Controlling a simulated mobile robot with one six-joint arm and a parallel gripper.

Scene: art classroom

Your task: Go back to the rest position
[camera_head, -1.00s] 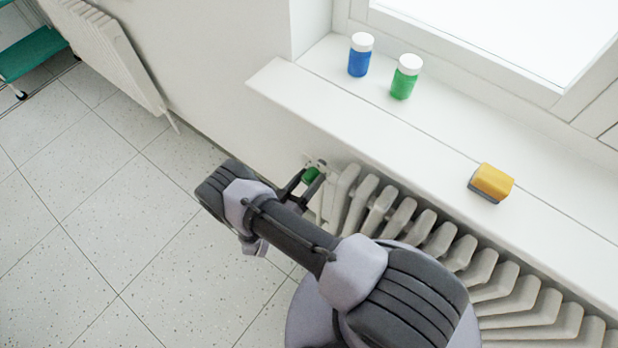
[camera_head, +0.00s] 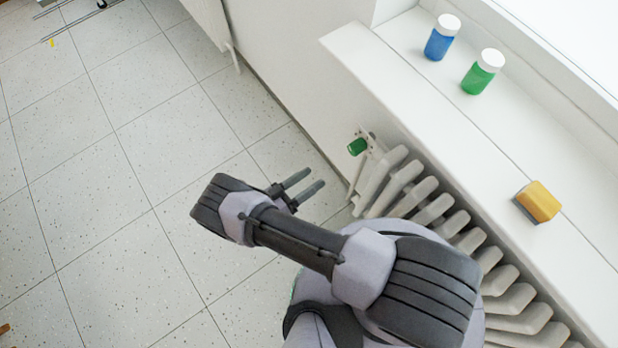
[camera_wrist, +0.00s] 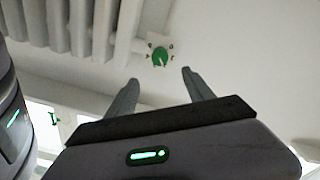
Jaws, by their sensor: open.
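My gripper (camera_head: 306,184) is open and empty in the head view, over the floor to the left of the radiator. In the wrist view its two fingers (camera_wrist: 158,82) are spread apart with nothing between them. The green radiator knob (camera_head: 357,147) lies beyond the fingertips, apart from them. The knob also shows in the wrist view (camera_wrist: 160,57), with a white pointer and small marks around it.
The white radiator (camera_head: 437,208) stands under the windowsill (camera_head: 440,110). On the sill are a blue jar (camera_head: 440,40), a green jar (camera_head: 480,74) and a yellow-orange block with a dark underside (camera_head: 538,202).

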